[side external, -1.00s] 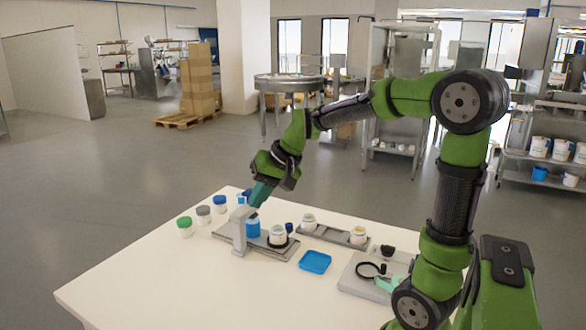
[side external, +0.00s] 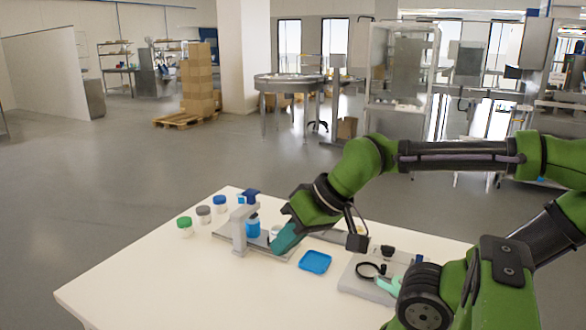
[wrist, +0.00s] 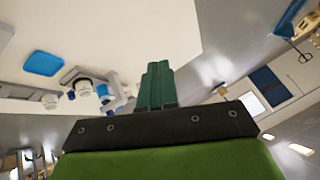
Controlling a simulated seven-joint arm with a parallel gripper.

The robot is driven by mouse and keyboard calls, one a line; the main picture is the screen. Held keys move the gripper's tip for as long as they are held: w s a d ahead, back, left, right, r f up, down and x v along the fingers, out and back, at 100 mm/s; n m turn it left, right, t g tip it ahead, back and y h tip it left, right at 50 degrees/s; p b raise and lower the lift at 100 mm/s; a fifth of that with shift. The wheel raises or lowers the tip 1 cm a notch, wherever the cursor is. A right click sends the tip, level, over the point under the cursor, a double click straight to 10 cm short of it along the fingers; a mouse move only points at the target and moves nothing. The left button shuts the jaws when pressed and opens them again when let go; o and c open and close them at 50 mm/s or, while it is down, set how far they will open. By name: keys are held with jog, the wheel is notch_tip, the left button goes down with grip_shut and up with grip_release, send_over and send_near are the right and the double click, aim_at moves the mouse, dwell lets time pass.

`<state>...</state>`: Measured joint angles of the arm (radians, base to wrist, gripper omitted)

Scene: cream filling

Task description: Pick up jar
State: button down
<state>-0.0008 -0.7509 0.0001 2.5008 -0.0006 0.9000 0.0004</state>
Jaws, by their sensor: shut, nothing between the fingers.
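My gripper (side external: 283,241) has teal fingers, which are closed together with nothing between them. In the side view it is low over the table, in front of the metal plate beside the dispenser. A white jar (side external: 275,231) shows only in part behind the fingers. My wrist hides the rear jar holder in the side view.
Lidded jars in green (side external: 184,228), grey (side external: 203,215) and blue (side external: 220,203) stand at left. A blue tray (side external: 315,262) lies right. The front table is clear.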

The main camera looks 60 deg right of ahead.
jog(key=shift+c, duration=1.4)
grip_release()
jog(key=g+h, duration=0.2)
jog(key=g, duration=0.5)
send_over(278, 229)
jog(key=a, duration=0.1)
jog(key=shift+f, duration=2.15)
jog(key=shift+m, duration=0.3)
jog(key=f, duration=0.9)
jog(key=shift+s+a+f, duration=0.15)
jog(key=shift+a+f, duration=0.05)
jog(key=shift+f, duration=0.15)
jog(key=shift+s+d+f, duration=0.1)
jog(key=shift+f, duration=1.5)
jog(key=shift+s+d+f, duration=0.1)
jog(key=shift+f, duration=1.5)
